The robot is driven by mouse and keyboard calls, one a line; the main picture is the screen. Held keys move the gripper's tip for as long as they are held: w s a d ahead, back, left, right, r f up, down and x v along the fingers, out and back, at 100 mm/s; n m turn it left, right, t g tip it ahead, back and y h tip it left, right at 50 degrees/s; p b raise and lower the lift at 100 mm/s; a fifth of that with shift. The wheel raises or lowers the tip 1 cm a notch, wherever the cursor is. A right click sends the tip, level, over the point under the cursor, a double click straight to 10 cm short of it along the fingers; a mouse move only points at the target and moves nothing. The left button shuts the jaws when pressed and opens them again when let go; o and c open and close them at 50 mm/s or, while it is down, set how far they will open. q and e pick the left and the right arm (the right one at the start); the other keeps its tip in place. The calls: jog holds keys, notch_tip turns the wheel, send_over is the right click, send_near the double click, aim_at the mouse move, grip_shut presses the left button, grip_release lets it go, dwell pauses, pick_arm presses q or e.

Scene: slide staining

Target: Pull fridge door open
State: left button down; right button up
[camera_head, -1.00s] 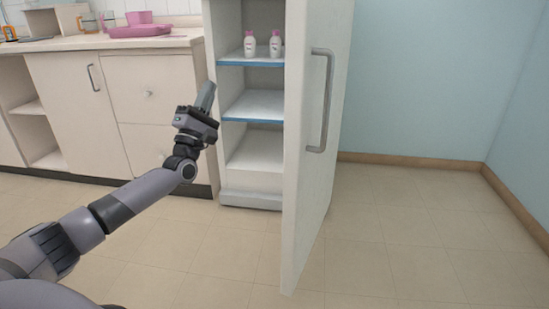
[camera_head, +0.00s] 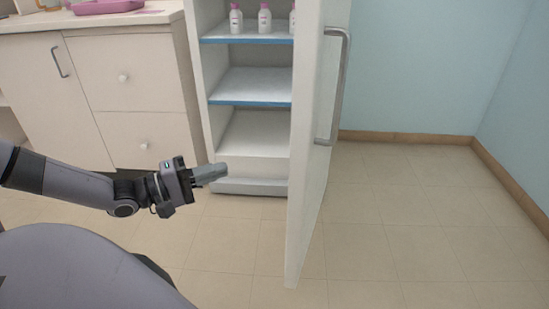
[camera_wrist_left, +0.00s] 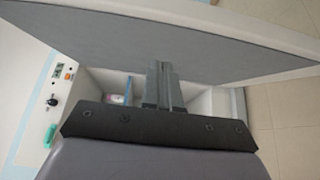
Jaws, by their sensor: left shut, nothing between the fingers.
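The fridge (camera_head: 240,170) stands open in the middle of the head view, its shelves showing. Its white door (camera_head: 308,150) stands well out from the body on the right, with the grey handle (camera_head: 343,85) on the outer face. My left gripper (camera_head: 222,172) is shut and empty. It is in front of the fridge's lower part, left of the door's inner side and pointing toward it. In the left wrist view the shut fingers (camera_wrist_left: 164,90) show before the door's grey inner face (camera_wrist_left: 150,45); contact cannot be told. My right gripper is not in view.
Several white bottles with pink labels (camera_head: 264,18) stand on the fridge's upper blue-edged shelf (camera_head: 250,39). A cabinet with drawers (camera_head: 130,75) is at the left, a pink tray (camera_head: 105,6) on its counter. The tiled floor (camera_head: 410,220) right of the door is clear.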

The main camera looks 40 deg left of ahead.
pick_arm(q)
jog(key=b, duration=0.4)
send_near(290, 159)
jog(key=w+a+f, duration=0.1)
jog(key=w+a, duration=0.2)
jog(key=shift+w+d+b, duration=0.2)
jog(key=shift+w+d, duration=0.3)
jog(key=shift+d, duration=0.35)
jog(key=shift+w+d+b, duration=0.15)
jog(key=shift+w+d, duration=0.4)
jog(key=shift+d, duration=0.3)
jog(key=shift+w+d+b, duration=0.2)
jog(key=shift+w+d, duration=0.3)
jog(key=shift+d, duration=0.35)
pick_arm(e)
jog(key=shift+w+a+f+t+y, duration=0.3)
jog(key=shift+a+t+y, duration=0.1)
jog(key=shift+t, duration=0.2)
